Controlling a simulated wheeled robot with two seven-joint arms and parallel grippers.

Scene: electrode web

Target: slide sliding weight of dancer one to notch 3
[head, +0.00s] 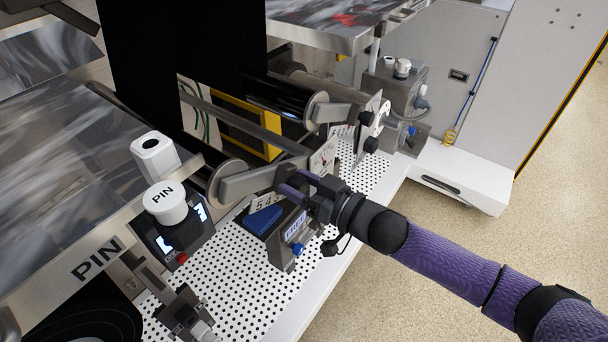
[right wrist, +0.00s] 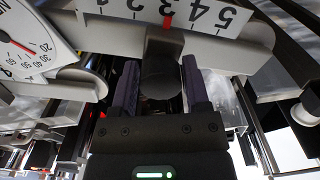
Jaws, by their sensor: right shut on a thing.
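The right gripper (head: 300,190) is at this lever and hides the sliding weight in the head view. In the right wrist view, the gripper (right wrist: 160,95) is shut on the dark round knob of the sliding weight (right wrist: 160,75), one purple finger on each side. Above it, a numbered scale (right wrist: 240,22) shows, with a red pointer (right wrist: 168,20) at about the 3. My left gripper is not in view.
A dial gauge (head: 323,157) stands just beyond the gripper. A second dancer lever (head: 378,118) is farther back. A control box with a white PIN knob (head: 165,203) is at left. A device with a blue knob (head: 299,249) sits below the gripper on the perforated deck (head: 232,285).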

